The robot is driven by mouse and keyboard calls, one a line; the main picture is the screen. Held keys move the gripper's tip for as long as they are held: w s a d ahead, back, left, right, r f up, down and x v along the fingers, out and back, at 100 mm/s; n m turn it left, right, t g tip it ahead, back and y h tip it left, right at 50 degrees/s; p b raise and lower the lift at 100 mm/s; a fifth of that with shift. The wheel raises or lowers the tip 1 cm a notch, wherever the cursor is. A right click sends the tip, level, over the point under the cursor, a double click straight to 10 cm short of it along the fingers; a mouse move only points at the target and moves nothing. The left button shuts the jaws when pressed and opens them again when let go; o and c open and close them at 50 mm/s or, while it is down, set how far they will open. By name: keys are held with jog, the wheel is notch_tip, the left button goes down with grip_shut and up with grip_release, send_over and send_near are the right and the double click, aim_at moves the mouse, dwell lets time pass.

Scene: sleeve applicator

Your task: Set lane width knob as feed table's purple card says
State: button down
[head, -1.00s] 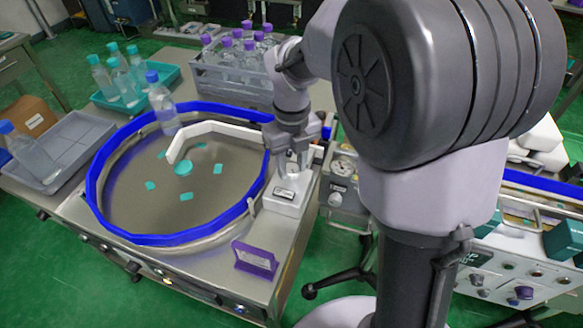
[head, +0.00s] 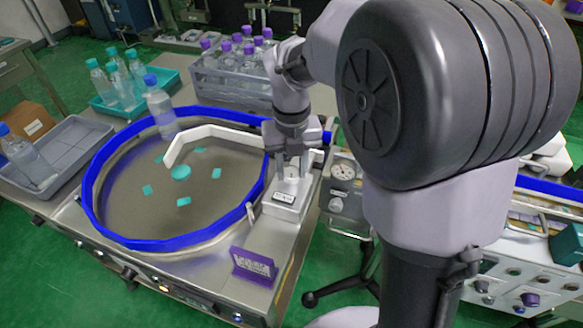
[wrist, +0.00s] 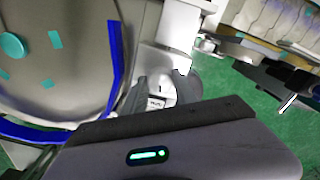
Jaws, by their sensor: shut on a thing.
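The feed table (head: 285,258) carries a round turntable with a blue rim at left. The purple card (head: 254,265) stands on its front right corner, with pale writing too small to read. A white box (head: 283,208) with a small dark label stands at the table's right edge. My gripper (head: 291,172) points down over this box. In the wrist view, my gripper (wrist: 162,92) is shut on the white knob (wrist: 163,90) on top of the box, a finger at each side. The knob's pointer and scale cannot be made out.
A clear bottle with a blue cap (head: 160,108) stands at the turntable's back rim. A grey crate (head: 230,85) of purple-capped bottles is behind. A teal tray (head: 112,100) and a grey tray (head: 68,160) lie left. A gauge unit (head: 343,170) stands close right.

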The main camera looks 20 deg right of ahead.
aim_at(292, 172)
jog(key=c, duration=1)
grip_release()
jog(key=shift+o, duration=0.2)
notch_tip(292, 172, up, 18)
jog(key=p, duration=0.8)
jog(key=shift+f, duration=0.25)
